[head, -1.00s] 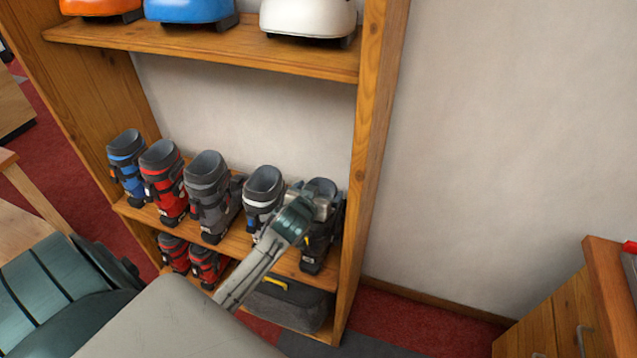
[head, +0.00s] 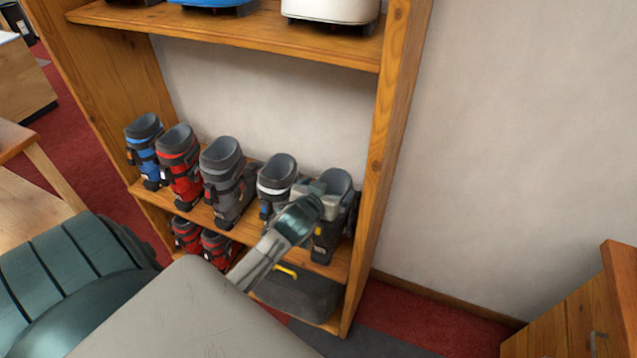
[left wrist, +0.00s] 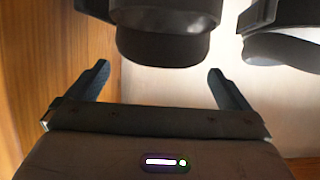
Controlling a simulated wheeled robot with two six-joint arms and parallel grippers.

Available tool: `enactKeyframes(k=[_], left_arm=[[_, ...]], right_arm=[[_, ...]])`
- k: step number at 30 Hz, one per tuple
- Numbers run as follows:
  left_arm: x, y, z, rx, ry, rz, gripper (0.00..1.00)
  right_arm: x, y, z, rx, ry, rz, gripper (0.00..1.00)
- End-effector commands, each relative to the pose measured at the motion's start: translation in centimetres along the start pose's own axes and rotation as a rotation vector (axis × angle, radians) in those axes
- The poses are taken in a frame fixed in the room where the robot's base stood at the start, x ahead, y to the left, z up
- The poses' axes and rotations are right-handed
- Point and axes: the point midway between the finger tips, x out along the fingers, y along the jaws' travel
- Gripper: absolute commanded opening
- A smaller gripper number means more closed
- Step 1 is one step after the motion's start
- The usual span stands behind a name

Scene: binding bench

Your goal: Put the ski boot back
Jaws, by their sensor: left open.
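Several ski boots stand upright in a row on the middle shelf (head: 253,228). The rightmost is a dark boot (head: 343,181), close to the right upright of the rack. My left gripper (head: 316,200) is in front of that boot and hides part of it. In the left wrist view, the gripper (left wrist: 158,69) has its two fingers wide apart with nothing between them. The dark boot (left wrist: 165,48) shows upside down just beyond the fingertips, apart from them. A second boot with a white band (left wrist: 285,46) is to its right. My right gripper is out of view.
The rack's right upright (head: 397,130) is close beside the boot; it fills the left of the wrist view. A grey case (head: 295,290) and red boots (head: 187,235) are below. Helmets (head: 330,8) are above. A wooden cabinet (head: 570,320) stands at lower right.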

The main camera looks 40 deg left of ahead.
Motion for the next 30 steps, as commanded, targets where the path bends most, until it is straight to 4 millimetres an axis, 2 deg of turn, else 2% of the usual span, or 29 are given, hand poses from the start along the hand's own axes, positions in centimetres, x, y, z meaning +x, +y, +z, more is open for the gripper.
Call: enactKeyframes(k=[1,6,12,30], left_arm=[[-1.2,0.0,0.2,0.001,0.001,0.001,1.00],[-4.5,0.0,0.2,0.002,0.000,0.000,1.00],[-6.8,0.0,0.0,0.001,0.001,0.000,1.00],[-7.3,0.0,0.0,0.000,0.000,-0.001,1.00]], right_arm=[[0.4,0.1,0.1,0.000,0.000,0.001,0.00],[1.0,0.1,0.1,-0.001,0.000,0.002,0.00],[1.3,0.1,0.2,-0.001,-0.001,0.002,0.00],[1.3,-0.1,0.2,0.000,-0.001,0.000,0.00]])
